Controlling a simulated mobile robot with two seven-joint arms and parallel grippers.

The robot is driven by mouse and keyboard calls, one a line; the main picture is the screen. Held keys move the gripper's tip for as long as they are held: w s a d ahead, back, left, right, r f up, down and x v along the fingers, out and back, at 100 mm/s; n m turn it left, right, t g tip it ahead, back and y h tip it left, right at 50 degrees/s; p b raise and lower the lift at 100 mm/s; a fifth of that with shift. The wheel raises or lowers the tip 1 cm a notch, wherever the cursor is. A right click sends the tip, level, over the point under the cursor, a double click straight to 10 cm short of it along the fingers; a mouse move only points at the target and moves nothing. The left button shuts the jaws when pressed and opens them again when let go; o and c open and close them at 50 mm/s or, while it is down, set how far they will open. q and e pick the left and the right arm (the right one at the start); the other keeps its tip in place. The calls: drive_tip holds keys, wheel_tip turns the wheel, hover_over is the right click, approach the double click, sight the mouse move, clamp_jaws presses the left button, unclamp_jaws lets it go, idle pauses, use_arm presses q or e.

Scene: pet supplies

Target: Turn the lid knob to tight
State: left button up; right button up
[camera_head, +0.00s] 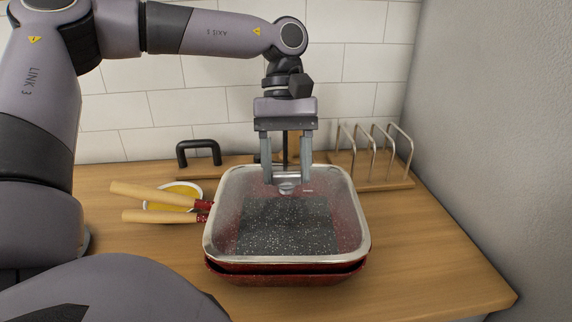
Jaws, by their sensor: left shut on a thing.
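A square glass lid (252,188) with a metal rim lies on a red speckled pan (285,279) on the wooden counter. A small silvery lid knob (287,188) shows near the far half of the lid, partly hidden by the fingers. My left gripper (286,180) points straight down over the lid, its two fingers on either side of the knob, shut on it. Whether the knob sits at tight cannot be read. My right gripper is not in view.
A wire rack (372,150) on a wooden base stands behind right, and a black handle (198,146) behind left. Bare counter (430,245) lies to the right, with a grey wall beyond.

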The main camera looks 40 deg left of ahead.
use_arm(q)
drive_tip(key=shift+m, duration=0.5)
drive_tip(key=o, duration=1)
drive_tip(key=shift+o, duration=0.2)
drive_tip(key=v, duration=0.7)
